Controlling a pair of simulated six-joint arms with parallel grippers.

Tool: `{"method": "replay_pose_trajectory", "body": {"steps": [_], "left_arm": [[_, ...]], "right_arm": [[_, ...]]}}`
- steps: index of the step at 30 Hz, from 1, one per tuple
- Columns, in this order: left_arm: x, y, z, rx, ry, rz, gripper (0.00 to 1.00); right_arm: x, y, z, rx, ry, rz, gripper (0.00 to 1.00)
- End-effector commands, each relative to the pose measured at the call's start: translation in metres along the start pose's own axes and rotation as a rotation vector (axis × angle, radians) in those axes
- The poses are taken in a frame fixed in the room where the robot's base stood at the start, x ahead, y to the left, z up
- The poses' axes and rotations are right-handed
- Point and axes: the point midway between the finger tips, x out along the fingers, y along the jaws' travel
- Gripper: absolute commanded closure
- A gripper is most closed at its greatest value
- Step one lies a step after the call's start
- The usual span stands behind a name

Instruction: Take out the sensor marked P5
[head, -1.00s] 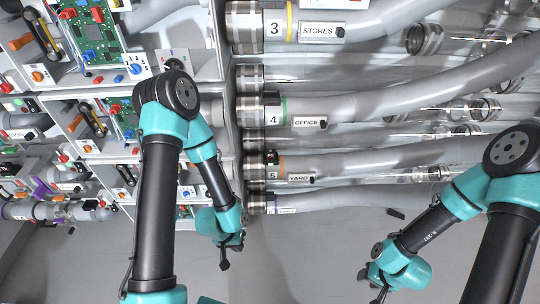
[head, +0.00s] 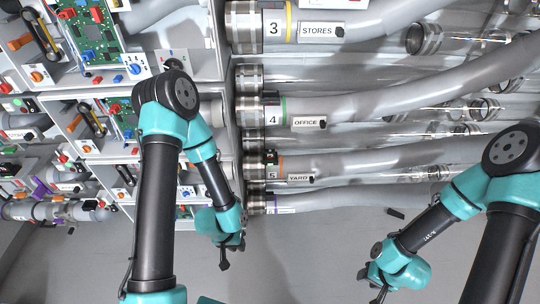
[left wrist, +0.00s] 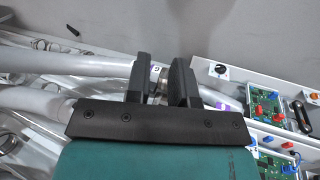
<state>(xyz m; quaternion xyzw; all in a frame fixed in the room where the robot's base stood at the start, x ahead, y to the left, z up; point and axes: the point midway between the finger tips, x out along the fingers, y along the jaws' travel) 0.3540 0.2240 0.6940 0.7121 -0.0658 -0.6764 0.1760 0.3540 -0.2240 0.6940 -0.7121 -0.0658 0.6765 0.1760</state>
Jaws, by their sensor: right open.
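The tube marked 5 and YARD (head: 345,163) runs right from the panel, with its number plate (head: 272,174) at the collar. I cannot read a P5 mark anywhere. My left gripper (head: 224,262) hangs below the lowest tube in the head view. In the left wrist view its two black fingers (left wrist: 161,82) stand apart, with a metal tube collar (left wrist: 155,80) seen between them. I cannot tell whether they touch it. My right gripper (head: 377,293) is open over the floor, away from the tubes.
Tubes marked OFFICE (head: 345,108) and STORES (head: 370,20) run above the YARD tube, with clear tubes (head: 340,75) between. Panels with a green circuit board (head: 85,35) and knobs are at left. A small dark piece (head: 396,213) lies on the open grey floor.

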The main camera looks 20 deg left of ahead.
Motion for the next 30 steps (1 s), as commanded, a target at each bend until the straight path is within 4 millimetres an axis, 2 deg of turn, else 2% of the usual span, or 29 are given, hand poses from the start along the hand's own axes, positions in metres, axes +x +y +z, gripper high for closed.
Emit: {"method": "replay_pose_trajectory", "body": {"steps": [2, 17, 26, 30], "left_arm": [[0.000, 0.000, 0.000, 0.000, 0.000, 0.000, 0.70], [0.000, 0.000, 0.000, 0.000, 0.000, 0.000, 0.22], [0.001, 0.001, -0.004, 0.002, 0.014, -0.001, 0.21], [0.008, 0.006, -0.029, 0.012, 0.107, -0.012, 0.21]], "right_arm": [[0.000, 0.000, 0.000, 0.000, 0.000, 0.000, 0.57], [0.000, 0.000, 0.000, 0.000, 0.000, 0.000, 0.57], [0.000, 0.000, 0.000, 0.000, 0.000, 0.000, 0.57], [0.000, 0.000, 0.000, 0.000, 0.000, 0.000, 0.57]]}}
